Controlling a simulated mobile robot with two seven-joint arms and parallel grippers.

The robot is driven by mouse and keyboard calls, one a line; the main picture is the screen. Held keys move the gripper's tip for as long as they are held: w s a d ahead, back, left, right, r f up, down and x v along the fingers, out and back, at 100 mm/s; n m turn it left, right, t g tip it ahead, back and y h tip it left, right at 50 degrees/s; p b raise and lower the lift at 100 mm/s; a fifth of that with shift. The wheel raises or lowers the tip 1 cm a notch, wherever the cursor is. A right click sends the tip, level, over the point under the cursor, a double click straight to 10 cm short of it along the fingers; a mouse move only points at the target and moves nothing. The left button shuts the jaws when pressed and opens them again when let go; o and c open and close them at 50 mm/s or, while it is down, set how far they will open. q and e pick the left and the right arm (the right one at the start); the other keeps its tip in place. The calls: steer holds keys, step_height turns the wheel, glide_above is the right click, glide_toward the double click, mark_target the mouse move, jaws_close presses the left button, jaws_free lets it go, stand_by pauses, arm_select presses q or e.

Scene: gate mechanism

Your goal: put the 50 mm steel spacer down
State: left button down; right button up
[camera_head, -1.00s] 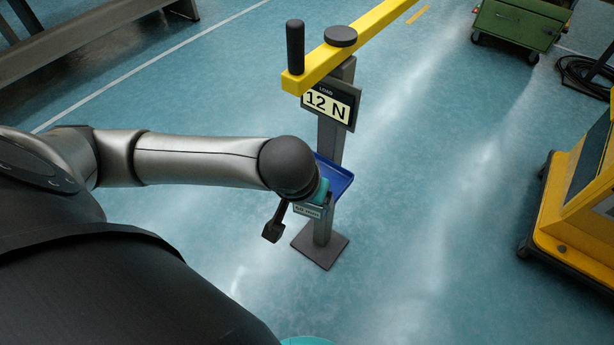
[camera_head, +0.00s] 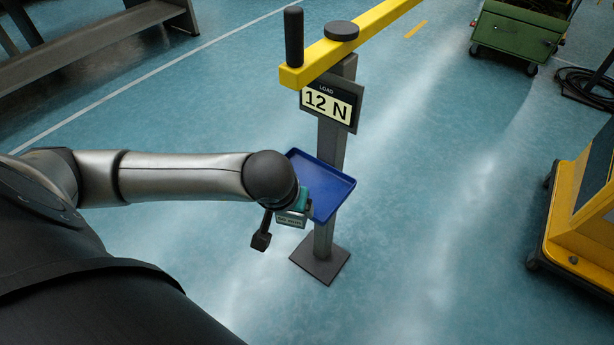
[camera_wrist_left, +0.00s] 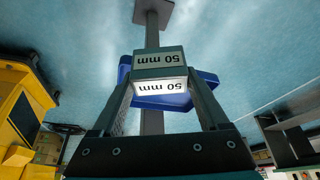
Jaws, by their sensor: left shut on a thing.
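The 50 mm steel spacer (camera_wrist_left: 159,61) is a grey block with white "50 mm" labels. My left gripper (camera_wrist_left: 160,84) is shut on it, with one finger on each side. In the head view the spacer (camera_head: 290,219) shows partly below my left wrist, at the near left side of the blue tray (camera_head: 328,181). The blue tray is on the post and its visible floor is empty. In the left wrist view the tray (camera_wrist_left: 206,92) shows behind the spacer. I cannot tell whether the spacer touches the tray. My right gripper is in neither view.
The grey post (camera_head: 331,145) carries a load display (camera_head: 329,103) reading 12 N and a yellow beam (camera_head: 365,37) with a black upright handle (camera_head: 293,36). A green cart (camera_head: 515,35) and a yellow machine (camera_head: 585,215) stand to the right. Floor around the post is clear.

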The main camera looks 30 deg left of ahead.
arm_select(q)
steer(key=w+a+b, duration=0.1)
steer(key=w, duration=0.2)
steer(key=w+a, duration=0.1)
steer(key=w, duration=0.3)
steer(key=w+a+b, duration=0.1)
steer(key=w, duration=0.3)
steer(key=shift+w+a+b, duration=0.15)
steer(key=shift+a+b, duration=0.1)
steer(key=shift+b, duration=0.1)
steer(key=shift+w+a+r, duration=0.1)
steer(key=shift+w+a, duration=0.05)
steer(key=shift+w, duration=0.25)
steer(key=shift+f+b, duration=0.6)
steer(key=shift+f, duration=0.55)
steer(key=shift+f+b, duration=0.45)
steer(key=shift+f, duration=0.1)
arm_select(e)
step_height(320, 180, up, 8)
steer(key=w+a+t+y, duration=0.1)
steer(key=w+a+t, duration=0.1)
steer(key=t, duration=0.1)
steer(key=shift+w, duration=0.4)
arm_select(q)
steer(key=shift+f, duration=0.1)
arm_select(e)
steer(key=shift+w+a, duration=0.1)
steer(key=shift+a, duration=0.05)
